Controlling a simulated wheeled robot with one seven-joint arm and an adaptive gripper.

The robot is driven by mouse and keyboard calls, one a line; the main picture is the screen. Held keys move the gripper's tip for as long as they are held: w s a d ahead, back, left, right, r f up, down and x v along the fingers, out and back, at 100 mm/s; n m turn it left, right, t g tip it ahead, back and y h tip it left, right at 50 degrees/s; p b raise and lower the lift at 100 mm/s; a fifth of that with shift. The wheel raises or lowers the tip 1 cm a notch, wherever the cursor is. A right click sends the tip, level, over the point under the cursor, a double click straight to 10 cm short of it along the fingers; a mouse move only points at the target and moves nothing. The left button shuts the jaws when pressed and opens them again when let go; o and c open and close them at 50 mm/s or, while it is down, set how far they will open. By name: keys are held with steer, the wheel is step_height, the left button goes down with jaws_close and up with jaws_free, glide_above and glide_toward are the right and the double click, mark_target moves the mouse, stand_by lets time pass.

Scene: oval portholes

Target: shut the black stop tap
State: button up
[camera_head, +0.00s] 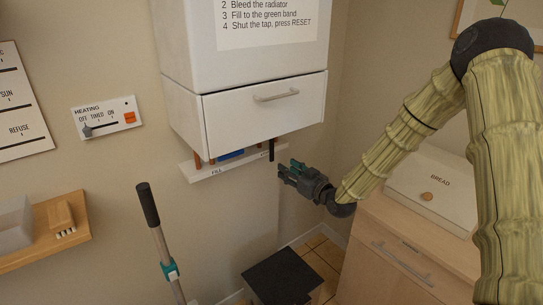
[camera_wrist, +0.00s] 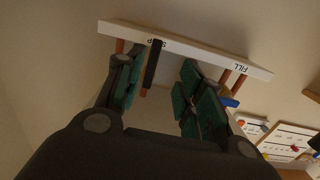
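The black stop tap (camera_head: 271,150) is a slim black lever hanging straight down at the right end of the white strip under the boiler. It also shows in the wrist view (camera_wrist: 152,64), in front of the strip's partly covered "STOP" label. My gripper (camera_head: 290,170) is just right of and slightly below the lever in the head view, apparently apart from it. In the wrist view my gripper (camera_wrist: 160,88) is open, its green-padded fingers spread. The lever appears in the gap between them, nearer the left finger. How far ahead of the fingertips it is, I cannot tell.
The white labelled strip (camera_head: 209,171) carries copper pipes and a blue tap (camera_head: 231,154) by "FILL". The boiler's drawer (camera_head: 268,103) overhangs it. A bread bin (camera_head: 430,188) on a cabinet stands right, a dark box (camera_head: 283,277) below, and a black-handled pole (camera_head: 149,205) left.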

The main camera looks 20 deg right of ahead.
mark_target(273, 152)
steer(key=shift+t, duration=0.3)
steer(key=p+x, duration=0.1)
steer(key=x, duration=0.2)
steer(key=r+p+x, duration=0.1)
steer(key=x, duration=0.3)
steer(key=r+p+x, duration=0.1)
steer(key=x, duration=0.3)
steer(key=shift+w+d, duration=0.3)
jaws_close()
